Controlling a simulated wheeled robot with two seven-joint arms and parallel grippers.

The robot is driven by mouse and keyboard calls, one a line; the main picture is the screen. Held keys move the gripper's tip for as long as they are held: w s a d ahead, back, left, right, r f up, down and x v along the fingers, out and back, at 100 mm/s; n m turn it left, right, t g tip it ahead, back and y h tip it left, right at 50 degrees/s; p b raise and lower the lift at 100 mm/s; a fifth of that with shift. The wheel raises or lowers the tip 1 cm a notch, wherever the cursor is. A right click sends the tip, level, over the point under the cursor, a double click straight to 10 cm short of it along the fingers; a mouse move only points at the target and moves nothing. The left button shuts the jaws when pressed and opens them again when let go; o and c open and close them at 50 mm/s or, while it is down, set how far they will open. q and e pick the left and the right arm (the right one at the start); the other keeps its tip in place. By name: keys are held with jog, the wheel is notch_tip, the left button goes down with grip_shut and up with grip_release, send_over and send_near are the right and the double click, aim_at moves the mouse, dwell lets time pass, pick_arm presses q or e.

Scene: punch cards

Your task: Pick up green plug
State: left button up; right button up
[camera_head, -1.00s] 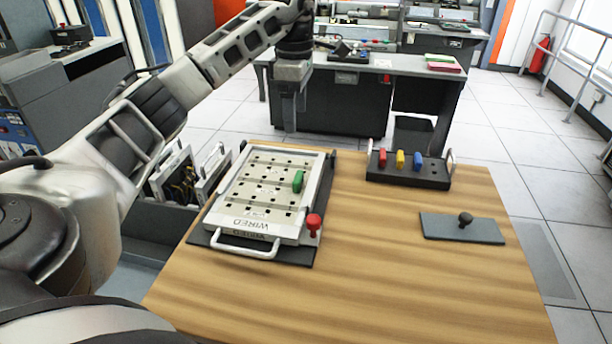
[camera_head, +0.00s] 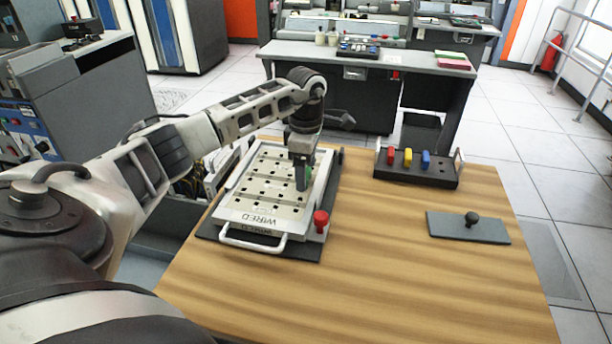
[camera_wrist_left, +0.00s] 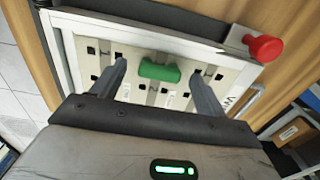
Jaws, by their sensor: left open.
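The green plug (camera_wrist_left: 159,71) sits on the white panel (camera_wrist_left: 145,38) with rows of square holes. In the left wrist view the plug lies between the two spread fingers of my left gripper (camera_wrist_left: 160,85), with a gap on each side. In the head view my left gripper (camera_head: 303,182) points down over the right part of the panel (camera_head: 250,213), and it mostly hides the plug. My left gripper is open and empty. My right gripper is not in view.
A red knob (camera_head: 321,217) stands at the panel's near right corner. A black rack (camera_head: 418,176) with red, yellow and blue plugs stands at the back right. A grey plate (camera_head: 455,229) with a black knob lies at right. The table's front middle is clear.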

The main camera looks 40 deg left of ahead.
pick_arm(q)
jog(key=shift+f, duration=0.25)
jog(key=c, duration=0.9)
jog(key=shift+r, duration=0.15)
jog(key=shift+c, duration=0.2)
